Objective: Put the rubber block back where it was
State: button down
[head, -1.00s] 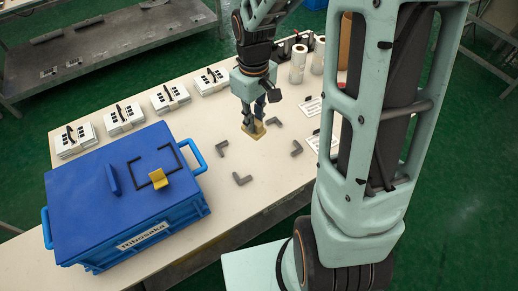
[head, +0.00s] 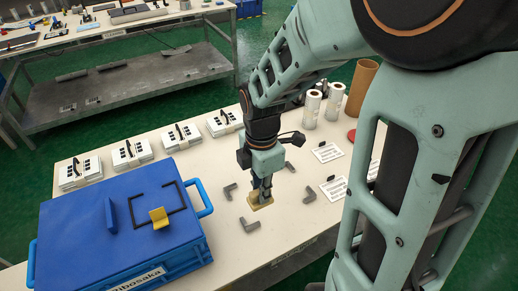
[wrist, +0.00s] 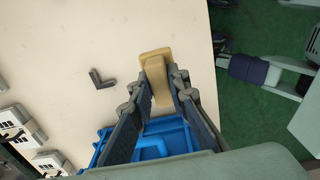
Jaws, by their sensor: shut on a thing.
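A tan block, which I take to be the rubber block (head: 262,202), is between the fingers of my gripper (head: 263,194). In the wrist view the block (wrist: 156,68) sticks out past the fingertips, and my gripper (wrist: 160,92) is shut on it. In the head view it appears among several grey L-shaped corner pieces (head: 250,224) on the pale table (head: 225,258). I cannot tell whether the block touches the table. One grey corner piece (wrist: 102,79) shows in the wrist view, apart from the block.
A blue lidded crate (head: 75,230) stands at left, with a bent yellow piece (head: 159,218) inside black corner marks on its lid. White keypad boxes (head: 130,152) line the far edge. White rolls (head: 312,108), a brown tube (head: 361,87) and printed cards (head: 327,152) stand or lie at right.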

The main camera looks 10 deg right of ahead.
jog(key=w+d+f, duration=0.1)
jog(key=w+f, duration=0.1)
jog(key=w, duration=0.1)
jog(key=w+d+f, duration=0.2)
jog(key=w+f, duration=0.1)
jog(key=w+d+f+b, duration=0.1)
jog(key=w+f, duration=0.2)
jog(key=shift+w+d+f, duration=0.15)
jog(key=shift+w+d, duration=0.15)
jog(key=shift+d, duration=0.1)
jog(key=shift+w+d+f, duration=0.1)
jog(key=shift+w+f, duration=0.05)
jog(key=shift+f, duration=0.05)
jog(key=shift+f+b, duration=0.3)
jog(key=shift+f, duration=1.2)
jog(key=shift+f, duration=0.2)
jog(key=c, duration=1.8)
grip_release()
jog(key=shift+c, duration=0.2)
jog(key=shift+r, duration=0.1)
